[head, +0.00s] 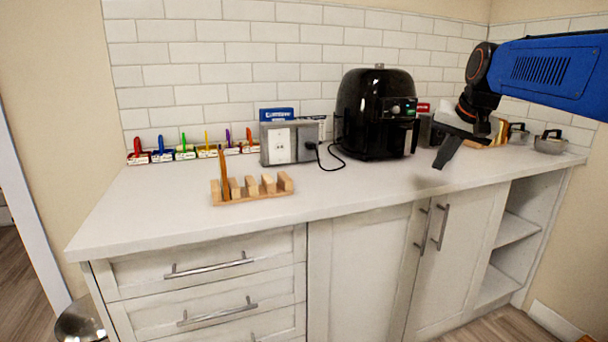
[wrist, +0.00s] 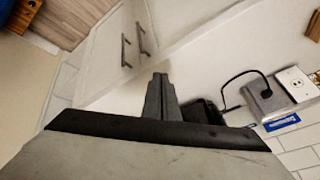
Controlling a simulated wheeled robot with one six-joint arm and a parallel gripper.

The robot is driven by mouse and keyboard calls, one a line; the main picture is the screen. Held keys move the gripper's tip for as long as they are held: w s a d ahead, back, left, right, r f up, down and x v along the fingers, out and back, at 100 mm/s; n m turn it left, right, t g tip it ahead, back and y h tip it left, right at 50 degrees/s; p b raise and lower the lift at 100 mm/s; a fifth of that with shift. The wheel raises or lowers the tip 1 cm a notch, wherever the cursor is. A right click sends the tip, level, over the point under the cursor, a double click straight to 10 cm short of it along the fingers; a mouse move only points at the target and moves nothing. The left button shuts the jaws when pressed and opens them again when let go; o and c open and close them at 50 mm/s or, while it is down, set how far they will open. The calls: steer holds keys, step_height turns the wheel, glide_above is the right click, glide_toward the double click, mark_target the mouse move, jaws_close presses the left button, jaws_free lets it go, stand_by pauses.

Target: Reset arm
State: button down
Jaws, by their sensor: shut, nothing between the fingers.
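My arm, blue with a black and orange wrist, reaches in from the right side of the head view. My gripper (head: 440,166) hangs over the right part of the white countertop (head: 370,192), pointing down and to the left. It is shut and empty. In the wrist view its dark fingers (wrist: 161,84) are together, with nothing between them. The gripper appears in front of and to the right of the black air fryer (head: 366,115), apart from it.
A grey outlet box (head: 278,145) with a plugged black cord stands left of the air fryer. A wooden rack with blocks (head: 250,196) sits at front left. Several coloured items line the wall behind. Glass-lidded pots (head: 550,142) stand at far right. The front middle counter is clear.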

steer(key=s+a+f+n, duration=0.2)
steer(key=s+f, duration=1.1)
steer(key=s, duration=0.3)
steer(key=s+a+f+n+g, duration=0.1)
steer(key=s+a+f+n, duration=0.1)
steer(key=s+f, duration=1.1)
steer(key=s+a, duration=0.1)
steer(key=s, duration=0.2)
steer(key=shift+s+n+h, duration=0.25)
steer(key=shift+n+h, duration=0.05)
steer(key=shift+a+r, duration=0.1)
